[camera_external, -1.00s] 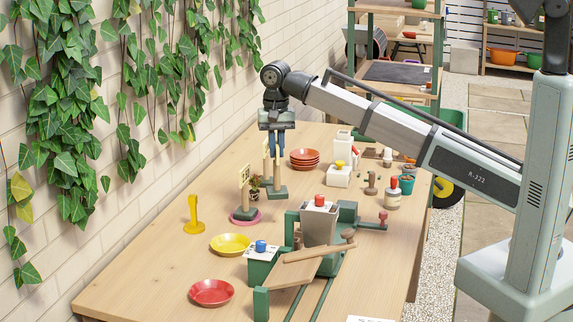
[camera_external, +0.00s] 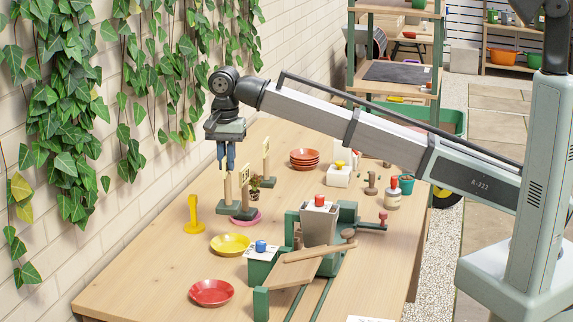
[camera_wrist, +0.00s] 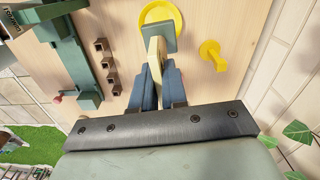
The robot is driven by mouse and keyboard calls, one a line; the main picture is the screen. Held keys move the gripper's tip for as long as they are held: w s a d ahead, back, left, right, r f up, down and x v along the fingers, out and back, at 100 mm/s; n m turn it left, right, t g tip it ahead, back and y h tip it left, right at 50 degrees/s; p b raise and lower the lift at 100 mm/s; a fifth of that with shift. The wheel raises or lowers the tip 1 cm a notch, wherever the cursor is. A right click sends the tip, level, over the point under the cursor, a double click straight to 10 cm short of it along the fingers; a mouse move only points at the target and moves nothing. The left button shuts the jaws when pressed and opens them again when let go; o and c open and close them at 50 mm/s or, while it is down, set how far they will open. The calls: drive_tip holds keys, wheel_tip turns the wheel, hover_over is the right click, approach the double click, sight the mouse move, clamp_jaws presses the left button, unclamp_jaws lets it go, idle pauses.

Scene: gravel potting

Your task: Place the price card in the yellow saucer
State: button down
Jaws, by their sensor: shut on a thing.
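My gripper (camera_external: 226,166) is shut on a price card (camera_external: 227,188), a pale upright piece on a dark green base, and holds it upright. In the wrist view my gripper's blue fingers (camera_wrist: 158,90) close on the pale card (camera_wrist: 155,62), with its green base (camera_wrist: 158,38) beyond. The yellow saucer (camera_external: 230,250) lies on the table, nearer the camera than the card. In the wrist view the green base overlaps the near rim of the yellow saucer (camera_wrist: 178,18). The height between them is hard to judge.
A similar card (camera_external: 244,190) stands at the pink saucer (camera_external: 250,222), close beside the held one; another (camera_external: 266,160) stands farther back. A yellow stand (camera_external: 194,218) is left of the yellow saucer. A green-and-grey apparatus (camera_external: 319,222) is right; a red saucer (camera_external: 211,299) lies in front.

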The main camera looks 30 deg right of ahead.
sight(229, 204)
drive_tip(key=shift+m, duration=0.6)
drive_tip(key=shift+f, duration=5.6)
drive_tip(key=c, duration=1.2)
unclamp_jaws()
drive_tip(key=shift+o, duration=0.2)
wheel_tip(229, 204, up, 13)
drive_tip(key=shift+r, duration=0.15)
drive_tip(key=shift+d, duration=0.1)
